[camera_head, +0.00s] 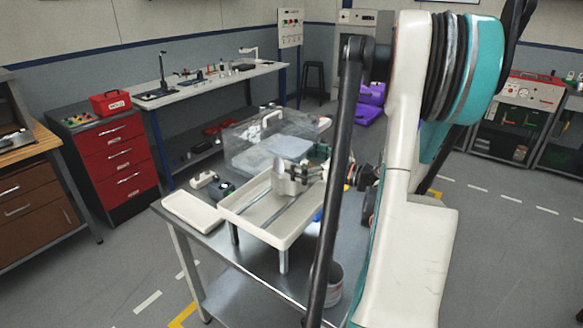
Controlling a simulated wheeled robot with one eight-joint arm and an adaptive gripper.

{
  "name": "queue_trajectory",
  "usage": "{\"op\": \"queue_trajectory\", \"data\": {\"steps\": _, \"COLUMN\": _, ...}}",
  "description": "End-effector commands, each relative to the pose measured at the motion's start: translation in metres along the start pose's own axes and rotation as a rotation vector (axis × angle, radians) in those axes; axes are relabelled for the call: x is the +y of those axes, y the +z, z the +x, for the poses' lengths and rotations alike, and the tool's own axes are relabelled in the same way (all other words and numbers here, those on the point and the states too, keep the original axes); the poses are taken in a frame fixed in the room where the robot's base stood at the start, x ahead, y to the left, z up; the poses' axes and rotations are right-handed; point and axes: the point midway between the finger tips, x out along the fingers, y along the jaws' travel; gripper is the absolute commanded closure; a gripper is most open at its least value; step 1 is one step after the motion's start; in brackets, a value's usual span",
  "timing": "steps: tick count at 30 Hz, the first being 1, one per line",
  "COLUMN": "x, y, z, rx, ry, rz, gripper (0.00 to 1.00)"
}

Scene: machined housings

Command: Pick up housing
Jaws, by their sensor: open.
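A silvery grey machined part, which looks like the housing (290,178), is over the raised cream tray (250,232) on the metal table. I cannot tell whether it rests on the tray or stands above it. My gripper (316,173) comes in from the right, close beside the part, with its jaws open. The fingers are small and dark here, and I cannot tell whether they touch the part. My own arm hides the right side of the tray and table.
A clear box (245,150) stands behind the tray. A flat cream tray (192,211) lies at the table's left corner, near a small white item (203,180) and a dark item (221,190). A bucket (334,285) is low at the front. Open floor lies in front.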

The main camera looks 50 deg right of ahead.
Motion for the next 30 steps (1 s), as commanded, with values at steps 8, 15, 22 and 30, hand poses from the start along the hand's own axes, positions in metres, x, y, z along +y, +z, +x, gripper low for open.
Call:
{"op": "queue_trajectory", "data": {"steps": 8, "x": 0.001, "y": -0.001, "z": 0.026, "rx": 0.0, "ry": 0.0, "rz": 0.0, "gripper": 0.0}}
{"op": "queue_trajectory", "data": {"steps": 15, "x": 0.001, "y": 0.0, "z": 0.026, "rx": 0.0, "ry": -0.001, "rz": 0.0, "gripper": 0.09}}
{"op": "queue_trajectory", "data": {"steps": 22, "x": 0.001, "y": -0.001, "z": 0.026, "rx": 0.0, "ry": -0.001, "rz": 0.0, "gripper": 0.61}}
{"op": "queue_trajectory", "data": {"steps": 30, "x": 0.001, "y": 0.001, "z": 0.026, "rx": -0.001, "ry": 0.0, "rz": 0.0, "gripper": 0.79}}
